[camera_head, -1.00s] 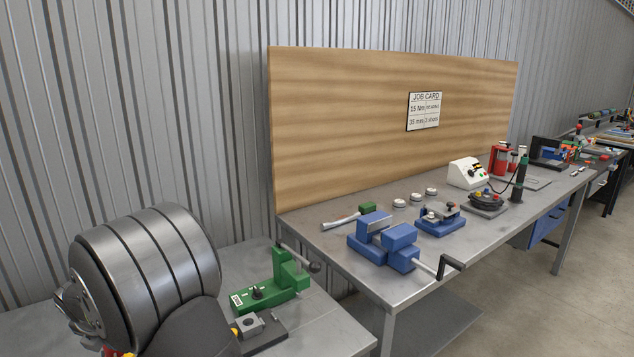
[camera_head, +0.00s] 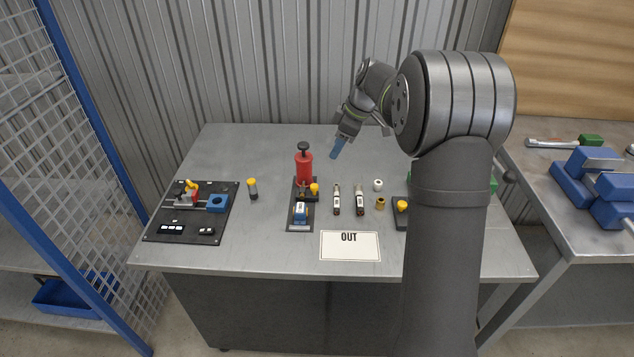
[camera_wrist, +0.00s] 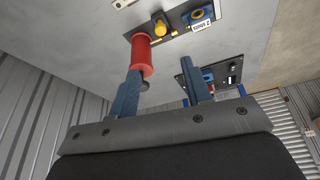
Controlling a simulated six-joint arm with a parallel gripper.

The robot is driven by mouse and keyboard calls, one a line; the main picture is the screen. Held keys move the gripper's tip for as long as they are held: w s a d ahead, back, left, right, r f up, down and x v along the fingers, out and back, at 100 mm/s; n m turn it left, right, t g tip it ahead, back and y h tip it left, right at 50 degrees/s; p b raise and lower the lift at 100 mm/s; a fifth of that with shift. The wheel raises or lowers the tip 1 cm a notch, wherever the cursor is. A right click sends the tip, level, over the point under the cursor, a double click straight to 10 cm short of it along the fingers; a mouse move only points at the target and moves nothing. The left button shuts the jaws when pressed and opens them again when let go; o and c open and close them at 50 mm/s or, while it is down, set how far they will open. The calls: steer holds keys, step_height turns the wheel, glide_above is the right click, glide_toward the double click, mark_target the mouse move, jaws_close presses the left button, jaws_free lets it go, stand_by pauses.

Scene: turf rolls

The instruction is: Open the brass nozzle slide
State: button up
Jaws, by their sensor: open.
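A black plate (camera_head: 291,225) at the middle of the bench carries a red cylinder (camera_head: 304,166) with a black knob on top, a yellow knob (camera_head: 314,189) and a labelled blue block (camera_head: 300,212). The brass slide itself is too small to tell for certain; small yellowish pieces show beside the yellow knob (camera_wrist: 160,27) in the wrist view. My gripper (camera_head: 337,149) is open and empty, above the bench, behind and right of the red cylinder. In the wrist view its blue fingers stand apart, the left one overlapping the red cylinder (camera_wrist: 142,55); contact cannot be told.
A black board (camera_head: 157,222) with red and blue blocks lies at left, a yellow-capped bottle (camera_head: 252,188) beside it. Two small bottles (camera_head: 337,200), a white piece (camera_head: 378,184) and a brass-coloured piece (camera_head: 381,203) stand right. An OUT card (camera_head: 350,246) lies in front. My arm hides the bench's right part.

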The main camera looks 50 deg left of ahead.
glide_toward(315, 185)
steer(key=x, duration=0.8)
steer(key=shift+s+a+f, duration=0.1)
steer(key=shift+s+f, duration=0.05)
steer(key=shift+f, duration=0.15)
jaws_close()
